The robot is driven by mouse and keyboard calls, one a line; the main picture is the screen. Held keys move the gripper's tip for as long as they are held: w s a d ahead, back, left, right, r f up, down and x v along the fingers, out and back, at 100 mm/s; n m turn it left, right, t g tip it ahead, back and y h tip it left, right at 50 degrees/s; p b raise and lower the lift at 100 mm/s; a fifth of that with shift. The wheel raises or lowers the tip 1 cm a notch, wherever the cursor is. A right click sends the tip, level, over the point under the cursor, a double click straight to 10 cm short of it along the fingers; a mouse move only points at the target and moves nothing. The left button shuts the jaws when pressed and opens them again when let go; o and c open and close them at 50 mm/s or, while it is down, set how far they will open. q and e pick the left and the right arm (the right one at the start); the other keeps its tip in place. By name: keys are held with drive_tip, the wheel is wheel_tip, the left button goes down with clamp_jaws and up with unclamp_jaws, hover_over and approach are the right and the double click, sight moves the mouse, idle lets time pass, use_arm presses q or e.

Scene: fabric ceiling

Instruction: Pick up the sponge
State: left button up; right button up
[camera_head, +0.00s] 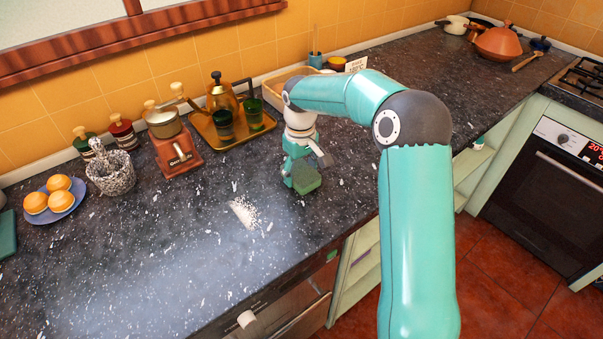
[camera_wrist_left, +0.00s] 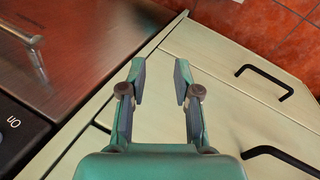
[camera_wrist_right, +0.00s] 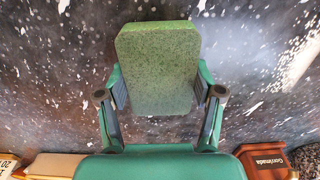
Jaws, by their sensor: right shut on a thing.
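The green sponge (camera_head: 306,178) is at the right gripper's fingers, over the dark speckled counter in the head view. My right gripper (camera_head: 302,172) is shut on it. In the right wrist view the sponge (camera_wrist_right: 157,68) sits between both fingers, which press on its sides. I cannot tell for sure whether the sponge touches the counter. My left gripper (camera_wrist_left: 160,85) shows only in the left wrist view, open and empty in front of pale cabinet fronts.
A patch of white grains (camera_head: 244,212) lies on the counter left of the sponge. A red coffee grinder (camera_head: 177,155), a yellow tray (camera_head: 208,135) with green glasses and a kettle, and a speckled mortar (camera_head: 110,176) stand behind. The front counter is mostly clear.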

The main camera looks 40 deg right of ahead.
sight(301, 171)
wheel_tip(301, 171, up, 20)
drive_tip(key=p, duration=0.2)
drive_tip(key=shift+f, duration=0.25)
drive_tip(key=shift+o, duration=0.4)
drive_tip(key=c, duration=0.4)
drive_tip(key=shift+o, duration=0.2)
